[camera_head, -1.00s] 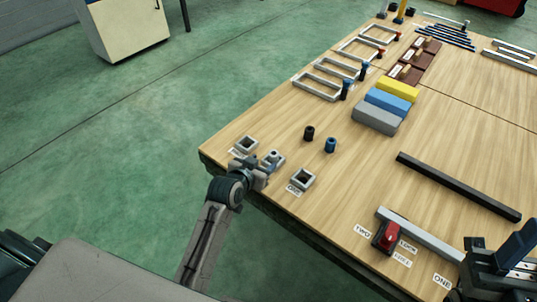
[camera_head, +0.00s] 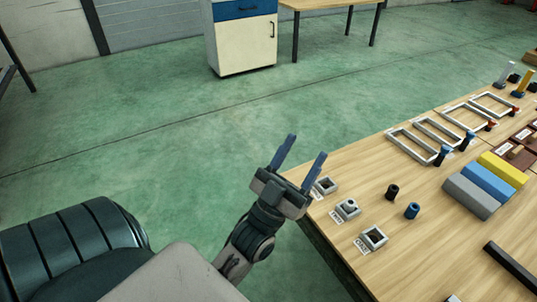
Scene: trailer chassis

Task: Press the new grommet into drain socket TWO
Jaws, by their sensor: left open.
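My left gripper (camera_head: 306,146) is open and empty, its two blue fingers spread over the floor just beyond the table's left edge. Three square grey sockets stand in a row along that edge: a far one (camera_head: 326,187), a middle one (camera_head: 347,208) and a near one (camera_head: 373,238) labelled ONE. The middle socket has a light grey round piece in it; how deep it sits is unclear. The other two look empty. A black grommet-like cylinder (camera_head: 392,192) and a blue one (camera_head: 412,210) stand on the table right of the sockets. My right gripper is out of view.
The wooden table (camera_head: 440,245) carries grey, blue and yellow blocks (camera_head: 489,182), several rectangular frames (camera_head: 413,146) and a dark bar (camera_head: 512,268). Open green floor lies left of the table. A white cabinet (camera_head: 243,45) stands far behind.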

